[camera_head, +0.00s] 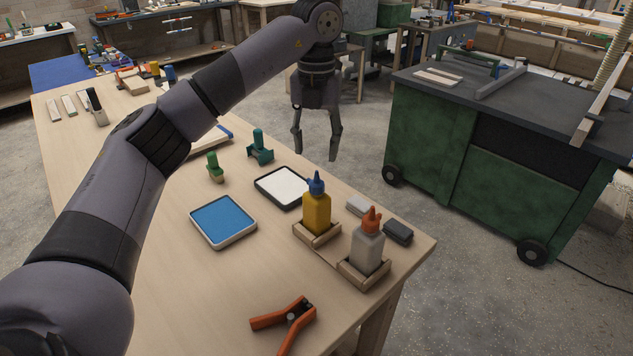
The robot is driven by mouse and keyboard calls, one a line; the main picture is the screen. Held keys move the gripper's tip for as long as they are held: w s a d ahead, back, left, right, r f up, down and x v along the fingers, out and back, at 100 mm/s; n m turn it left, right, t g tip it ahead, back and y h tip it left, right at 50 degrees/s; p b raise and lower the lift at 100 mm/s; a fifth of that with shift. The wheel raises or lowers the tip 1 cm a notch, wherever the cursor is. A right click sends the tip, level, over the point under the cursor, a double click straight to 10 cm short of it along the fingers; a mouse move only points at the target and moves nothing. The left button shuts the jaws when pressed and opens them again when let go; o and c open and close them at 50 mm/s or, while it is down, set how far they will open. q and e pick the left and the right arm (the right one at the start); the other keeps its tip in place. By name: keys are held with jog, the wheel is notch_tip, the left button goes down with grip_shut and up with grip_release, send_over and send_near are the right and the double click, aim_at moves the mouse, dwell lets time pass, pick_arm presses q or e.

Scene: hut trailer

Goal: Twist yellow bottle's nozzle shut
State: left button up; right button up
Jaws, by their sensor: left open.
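The yellow bottle (316,213) stands upright in a small wooden holder (308,236) near the right edge of the workbench. Its blue nozzle (316,183) points up; I cannot tell from here whether it is twisted open or shut. My left gripper (316,150) is open and empty, fingers pointing down. In the picture it hangs just above and behind the blue nozzle, apart from it. My right gripper is not in view.
A grey-white bottle (367,252) with an orange nozzle stands in its own holder beside the yellow one. A white-filled tray (262,187), a blue-filled tray (251,230) and orange clamp (268,320) lie nearby. A green cabinet (425,155) stands right, across a floor gap.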

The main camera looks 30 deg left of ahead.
aim_at(316, 183)
pick_arm(q)
notch_tip(316, 183, down, 9)
jog(key=shift+r+p, duration=0.1)
jog(key=shift+p, duration=0.2)
jog(key=shift+c, duration=0.3)
grip_shut()
